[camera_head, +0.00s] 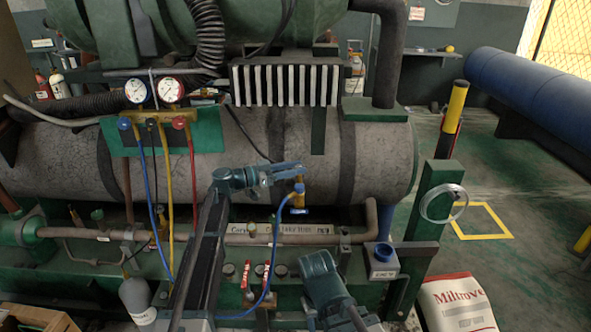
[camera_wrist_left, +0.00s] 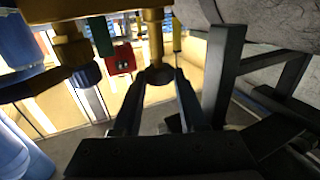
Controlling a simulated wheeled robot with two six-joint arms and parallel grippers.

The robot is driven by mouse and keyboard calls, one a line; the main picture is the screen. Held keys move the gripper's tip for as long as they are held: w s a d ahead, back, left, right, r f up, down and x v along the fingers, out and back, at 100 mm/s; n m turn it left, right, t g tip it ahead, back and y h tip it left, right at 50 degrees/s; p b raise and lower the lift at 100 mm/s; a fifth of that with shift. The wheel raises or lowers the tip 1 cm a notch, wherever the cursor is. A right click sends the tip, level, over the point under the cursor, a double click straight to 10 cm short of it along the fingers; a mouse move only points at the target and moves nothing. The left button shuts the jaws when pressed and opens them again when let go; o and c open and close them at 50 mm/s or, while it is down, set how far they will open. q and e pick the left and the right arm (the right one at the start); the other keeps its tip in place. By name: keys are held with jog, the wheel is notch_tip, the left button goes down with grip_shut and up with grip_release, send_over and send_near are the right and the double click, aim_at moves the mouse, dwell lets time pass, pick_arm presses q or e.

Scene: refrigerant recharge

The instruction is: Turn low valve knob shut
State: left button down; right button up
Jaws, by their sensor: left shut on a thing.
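My left gripper (camera_head: 294,174) reaches right from its arm, in front of the grey tank. It is shut on a brass fitting (camera_head: 298,201) with a blue top, and a blue hose hangs from there. In the left wrist view my left gripper (camera_wrist_left: 161,75) has its fingers on either side of a brass stem (camera_wrist_left: 155,42) with a dark flange. The low-side blue knob (camera_head: 123,123) sits at the left of the yellow gauge manifold (camera_head: 150,115), well away from the gripper. A red knob (camera_head: 179,122) is at its right.
Two gauges (camera_head: 154,91) stand above the manifold, with blue, yellow and red hoses hanging below. Open floor lies beyond.

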pick_arm(q)
jog(key=shift+w+m+g+h, duration=0.25)
jog(key=shift+m+g, duration=0.6)
jog(key=shift+g, duration=0.45)
jog(key=shift+w+m+g+h, duration=0.1)
jog(key=shift+m+g+h, duration=0.25)
jog(key=shift+m+g, duration=0.75)
jog(key=shift+s+g, duration=0.1)
jog(key=shift+g, duration=0.5)
jog(key=shift+c, duration=2.3)
grip_release()
jog(key=shift+a, duration=0.15)
jog(key=a, duration=1.3)
jog(key=shift+s+a, duration=0.15)
jog(key=shift+a, duration=0.15)
